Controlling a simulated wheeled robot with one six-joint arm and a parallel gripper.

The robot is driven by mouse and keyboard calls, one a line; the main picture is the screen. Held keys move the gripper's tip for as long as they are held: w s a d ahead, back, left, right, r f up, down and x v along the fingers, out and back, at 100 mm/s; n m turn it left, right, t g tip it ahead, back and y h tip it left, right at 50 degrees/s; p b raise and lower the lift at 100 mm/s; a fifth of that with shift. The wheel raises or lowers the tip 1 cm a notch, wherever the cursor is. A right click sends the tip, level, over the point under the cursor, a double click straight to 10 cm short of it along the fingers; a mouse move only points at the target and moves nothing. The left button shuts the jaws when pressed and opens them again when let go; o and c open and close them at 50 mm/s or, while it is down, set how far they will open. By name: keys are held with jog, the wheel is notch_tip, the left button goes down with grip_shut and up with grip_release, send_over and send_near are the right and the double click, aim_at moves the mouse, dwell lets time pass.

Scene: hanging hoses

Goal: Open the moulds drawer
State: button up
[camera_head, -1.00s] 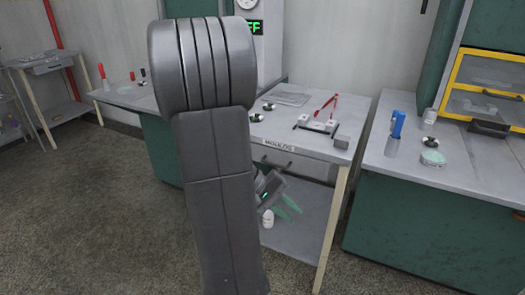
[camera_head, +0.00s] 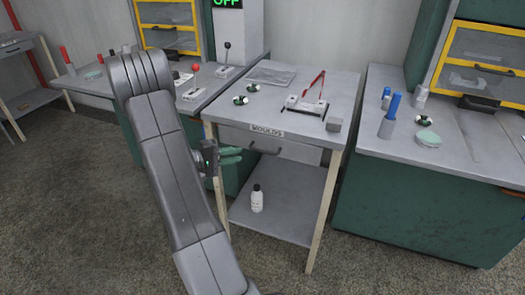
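The moulds drawer (camera_head: 298,152) is under the top of the middle table, below a white "MOULDS" label (camera_head: 267,130). Its front looks flush with the table frame, so it appears shut. A dark bar handle (camera_head: 266,151) is on the drawer front. My gripper (camera_head: 236,155), with green fingers, is just left of the handle in the picture, pointing right. Its two fingers show a gap and hold nothing. It seems apart from the handle, but the depth between them is hard to judge. My arm hides part of the area left of the table.
A white bottle (camera_head: 257,199) stands on the lower shelf (camera_head: 290,215). A green cabinet bench (camera_head: 410,205) stands at right. The floor in front is clear.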

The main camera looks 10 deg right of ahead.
aim_at(263, 151)
jog(key=x, duration=1)
jog(key=shift+d, duration=0.25)
grip_shut()
